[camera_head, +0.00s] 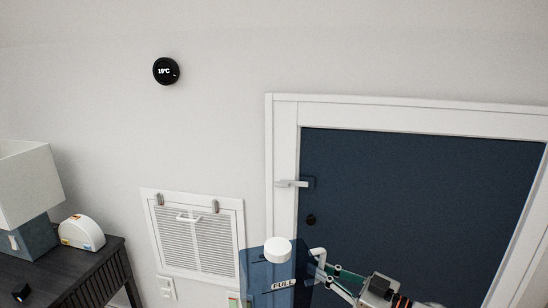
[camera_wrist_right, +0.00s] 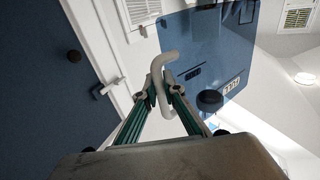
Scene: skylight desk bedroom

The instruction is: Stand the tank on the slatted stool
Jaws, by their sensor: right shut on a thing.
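The tank (camera_head: 258,272) is translucent blue with a white cap and a FULL label. It is at the bottom middle of the head view, partly cut off by the lower edge. My right gripper (camera_head: 325,272) comes in from the lower right and is shut on the tank's pale handle. In the right wrist view the tank (camera_wrist_right: 205,45) hangs beyond the fingers, and the gripper (camera_wrist_right: 161,88) closes around the curved handle. I see no support under the tank in either view. The slatted stool is not in view, and neither is my left gripper.
A dark blue door (camera_head: 420,190) in a white frame stands behind the tank. A louvred wall vent (camera_head: 200,240) is left of it. A dark ribbed cabinet (camera_head: 70,268) at lower left bears a lamp (camera_head: 28,185) and a white rounded device (camera_head: 82,233).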

